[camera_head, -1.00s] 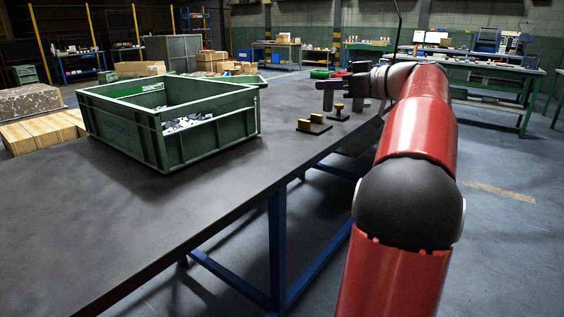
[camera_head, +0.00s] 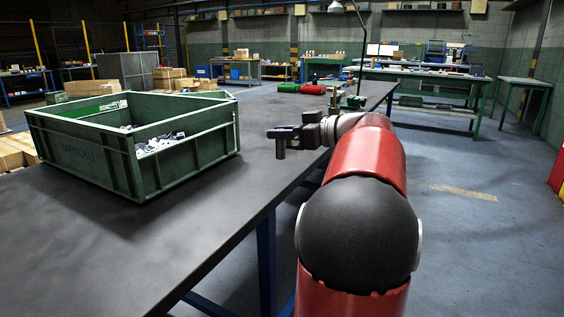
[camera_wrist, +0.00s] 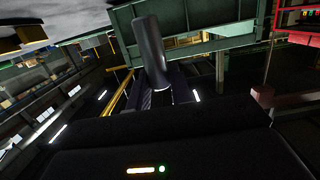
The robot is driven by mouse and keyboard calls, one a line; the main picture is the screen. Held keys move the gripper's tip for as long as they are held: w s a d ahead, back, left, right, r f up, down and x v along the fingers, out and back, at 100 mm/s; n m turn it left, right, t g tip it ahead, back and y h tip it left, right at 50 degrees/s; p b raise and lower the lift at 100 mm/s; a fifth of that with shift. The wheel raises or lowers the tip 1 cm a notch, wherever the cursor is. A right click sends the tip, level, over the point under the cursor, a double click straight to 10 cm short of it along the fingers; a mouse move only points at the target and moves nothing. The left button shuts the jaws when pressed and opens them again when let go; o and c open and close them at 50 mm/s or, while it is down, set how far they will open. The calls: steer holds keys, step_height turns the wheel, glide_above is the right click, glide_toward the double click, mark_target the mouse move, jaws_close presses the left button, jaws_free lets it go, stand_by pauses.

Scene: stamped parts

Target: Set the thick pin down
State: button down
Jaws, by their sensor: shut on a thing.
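My gripper (camera_head: 283,134) is shut on the thick pin (camera_head: 281,149), a dark grey cylinder. The pin points down below the jaws, above the dark worktop (camera_head: 235,225); its lower end looks clear of the surface. In the wrist view the pin (camera_wrist: 150,52) stands out from between the dark jaws (camera_wrist: 165,92), and its far end is plain to see. The part of it inside the jaws is hidden.
A green crate (camera_head: 190,160) with small grey parts (camera_head: 160,143) in it stands left of my gripper. A green roll (camera_head: 288,87) and a red roll (camera_head: 312,89) lie farther back. The worktop between crate and gripper is bare.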

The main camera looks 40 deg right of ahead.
mark_target(283, 158)
step_height(283, 158, down, 6)
steer(key=shift+f, duration=0.1)
steer(key=c, duration=1.3)
jaws_free()
steer(key=shift+o, duration=0.2)
